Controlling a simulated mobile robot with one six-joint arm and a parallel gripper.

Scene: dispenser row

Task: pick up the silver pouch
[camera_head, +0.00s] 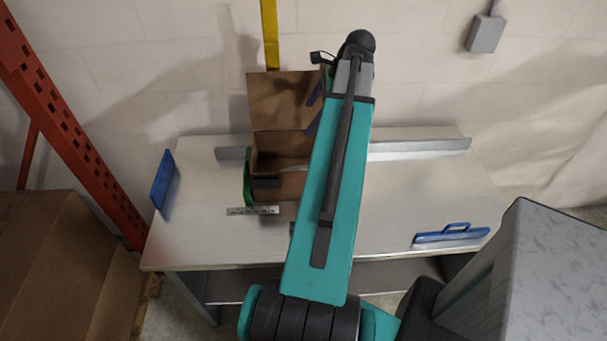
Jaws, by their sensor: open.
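An open cardboard box (277,101) stands on the metal table, its tall back flap raised. A thin pale grey sliver (294,168) shows inside the box; I cannot tell whether it is the silver pouch. No whole pouch is visible. My teal arm rises from the bottom middle and passes in front of the box's right side, hiding part of it.
The table (400,190) has a metal rail (420,148) at its back. A blue panel (162,180) stands at its left edge, and a blue-handled item (450,235) lies front right. A label strip (252,211) sits before the box. An orange rack post (70,125) is left.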

